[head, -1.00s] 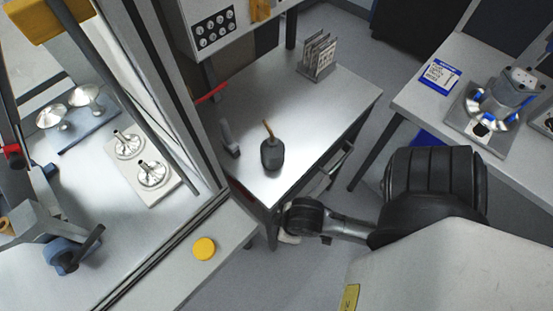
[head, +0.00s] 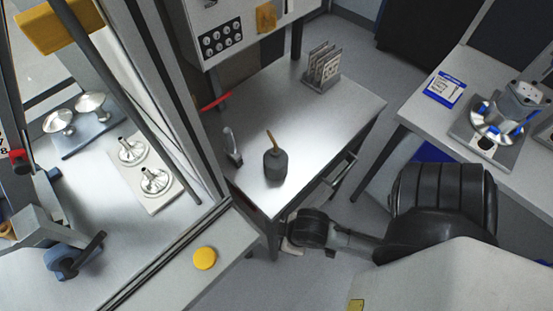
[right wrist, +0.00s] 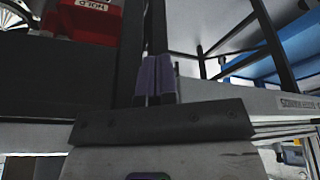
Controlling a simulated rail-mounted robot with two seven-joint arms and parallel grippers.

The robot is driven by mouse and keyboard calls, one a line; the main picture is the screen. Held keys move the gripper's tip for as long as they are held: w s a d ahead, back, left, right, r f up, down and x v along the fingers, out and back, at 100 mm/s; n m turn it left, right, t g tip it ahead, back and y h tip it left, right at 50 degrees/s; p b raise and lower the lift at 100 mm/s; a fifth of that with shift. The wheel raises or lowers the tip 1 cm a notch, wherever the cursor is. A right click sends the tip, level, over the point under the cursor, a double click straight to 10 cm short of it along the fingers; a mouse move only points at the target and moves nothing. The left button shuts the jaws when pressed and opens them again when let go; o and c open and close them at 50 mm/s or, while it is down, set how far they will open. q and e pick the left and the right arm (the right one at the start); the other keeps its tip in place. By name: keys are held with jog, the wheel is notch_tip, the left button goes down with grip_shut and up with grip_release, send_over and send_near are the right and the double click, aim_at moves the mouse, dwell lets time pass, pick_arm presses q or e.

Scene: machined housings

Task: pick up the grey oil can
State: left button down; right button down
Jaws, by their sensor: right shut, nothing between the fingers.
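The grey oil can (head: 275,166), dark with a thin brass-coloured spout pointing up, stands upright on the metal side table (head: 330,116), near its front left part. My right arm comes in from the lower right in the head view, its wrist low beside the table's front corner, well apart from the can. The right gripper's fingers (right wrist: 155,78) are shut and empty in the right wrist view, which does not show the can. My left gripper is not in view.
A silver upright object (head: 232,145) stands left of the can. A rack of plates (head: 322,68) is at the table's back. The machine's door frame (head: 170,110) rises at left, with a yellow button (head: 205,258) in front. Another bench (head: 430,118) stands at right.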

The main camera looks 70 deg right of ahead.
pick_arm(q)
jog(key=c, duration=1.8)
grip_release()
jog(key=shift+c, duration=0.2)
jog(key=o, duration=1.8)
